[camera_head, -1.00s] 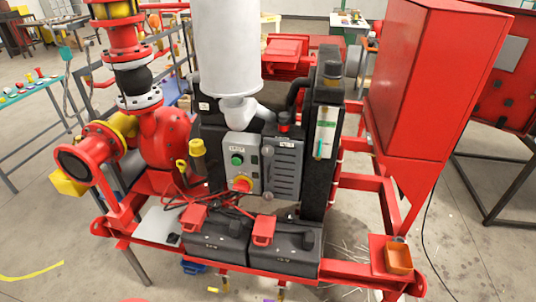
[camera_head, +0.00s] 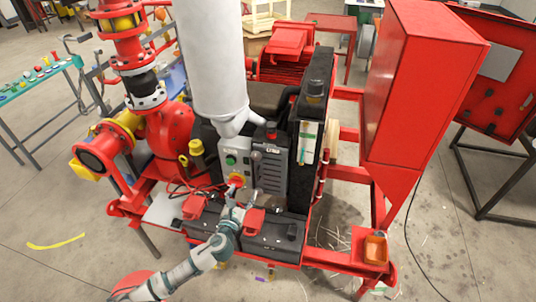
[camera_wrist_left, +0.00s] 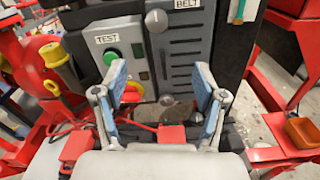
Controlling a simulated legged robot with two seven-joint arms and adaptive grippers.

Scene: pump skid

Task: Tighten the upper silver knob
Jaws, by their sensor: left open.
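The grey control panel stands upright on the red pump skid. The upper silver knob (camera_wrist_left: 156,20) is a round knob with a light mark, high on the panel under the BELT label; it also shows small in the head view (camera_head: 257,155). A lower silver knob (camera_wrist_left: 167,100) sits below it. My left gripper (camera_wrist_left: 162,78) is open and empty, its two blue-padded fingers apart in front of the lower part of the panel. The upper knob lies beyond and above the fingertips, not between them. In the head view the left gripper (camera_head: 243,191) is below the upper knob. My right gripper is not in view.
A green TEST button (camera_wrist_left: 110,56) and a red-and-yellow button (camera_head: 237,179) are left of the knobs. Black batteries (camera_head: 270,238) with red caps and red cables lie below. A white vertical pipe (camera_head: 210,60) rises above the panel.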

